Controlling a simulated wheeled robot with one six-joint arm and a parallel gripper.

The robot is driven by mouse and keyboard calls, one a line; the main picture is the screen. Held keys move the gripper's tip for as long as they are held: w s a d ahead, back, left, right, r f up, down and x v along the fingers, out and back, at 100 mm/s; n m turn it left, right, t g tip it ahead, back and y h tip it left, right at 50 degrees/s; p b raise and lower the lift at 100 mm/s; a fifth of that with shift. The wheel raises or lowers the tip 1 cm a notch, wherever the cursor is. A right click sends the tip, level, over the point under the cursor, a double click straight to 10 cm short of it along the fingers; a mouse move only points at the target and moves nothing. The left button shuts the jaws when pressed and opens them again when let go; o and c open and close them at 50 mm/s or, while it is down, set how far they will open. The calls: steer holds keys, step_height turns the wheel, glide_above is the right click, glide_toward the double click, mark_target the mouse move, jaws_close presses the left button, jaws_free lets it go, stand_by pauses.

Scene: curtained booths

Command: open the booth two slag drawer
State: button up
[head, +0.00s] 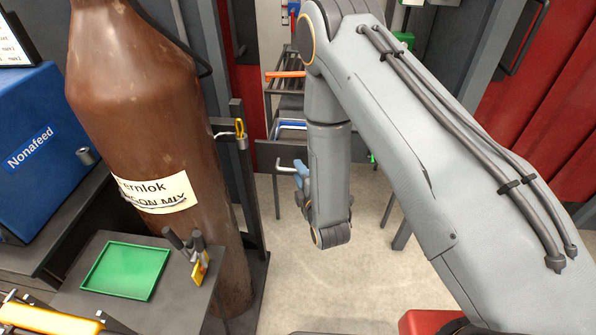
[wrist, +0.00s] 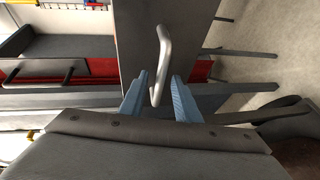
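The slag drawer appears to be the grey front (head: 268,153) under the bench in the head view, partly hidden by my arm. Its pale metal bar handle (head: 284,168) sticks out towards my gripper (head: 301,178), whose blue fingers are small here. In the wrist view, the grey drawer front (wrist: 135,30) fills the upper middle, with the bent silver handle (wrist: 164,50) on it. My gripper (wrist: 159,76) is open, with one blue finger on each side of the handle's near end. I see gaps on both sides. I cannot tell the booth number or whether the drawer is fully shut.
A brown gas cylinder (head: 150,110) stands at the left, beside a small table with a green tray (head: 125,271). A slatted rack (head: 287,92) with an orange bar is above the drawer. Red curtains (head: 540,95) hang at the right. Bare floor (head: 330,285) lies below my gripper.

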steer(key=b+v, duration=0.1)
steer(key=v, duration=0.5)
stand_by(0.4)
steer(key=w+d+r+m+g+h, duration=0.1)
steer(key=d+r+m+g+h, duration=0.45)
steer(key=d+m, duration=0.6)
steer(key=s+d+r+m+g, duration=0.4)
steer(key=s+d+r+m, duration=0.1)
steer(key=s, duration=0.4)
steer(key=s+d+r+m+g, duration=0.4)
steer(key=s+d+r, duration=0.1)
steer(key=s, duration=0.4)
steer(key=shift+d+r+m, duration=0.2)
steer(key=shift+r+m, duration=0.15)
steer(key=shift+r, duration=0.15)
